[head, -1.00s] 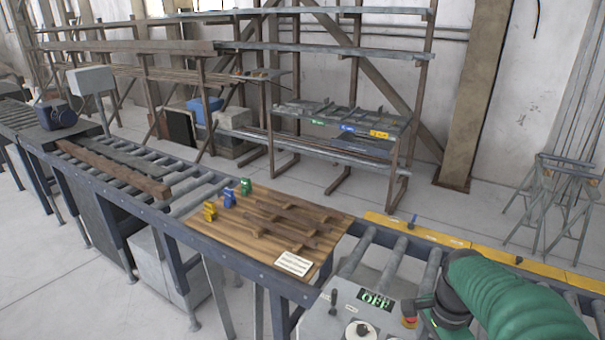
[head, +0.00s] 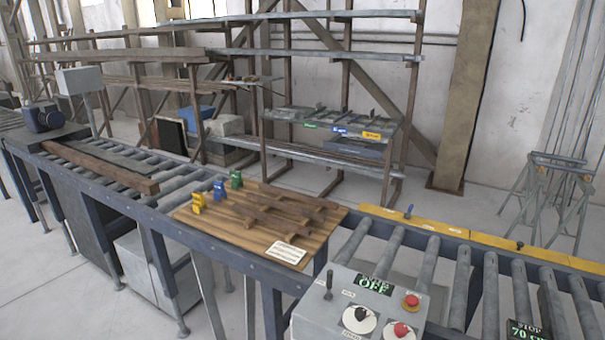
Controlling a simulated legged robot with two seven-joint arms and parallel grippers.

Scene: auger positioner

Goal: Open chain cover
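I cannot clearly pick out a chain cover in the head view. The roller conveyor (head: 462,287) runs from the far left to the lower right. A grey control box (head: 335,312) stands at its near edge, with a lever, two dials, a red button (head: 411,300) and a display (head: 374,285) that reads OFF. A yellow rail (head: 448,236) lies along the conveyor's far edge at right. Neither of my grippers is in view, so their state does not show.
A wooden board (head: 245,243) on the conveyor bears dark wooden strips and yellow, blue and green pieces. A long beam (head: 100,167) lies further left. A rack (head: 330,150) stands behind, and a metal trestle (head: 555,205) stands at right. Bare floor (head: 60,285) shows at lower left.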

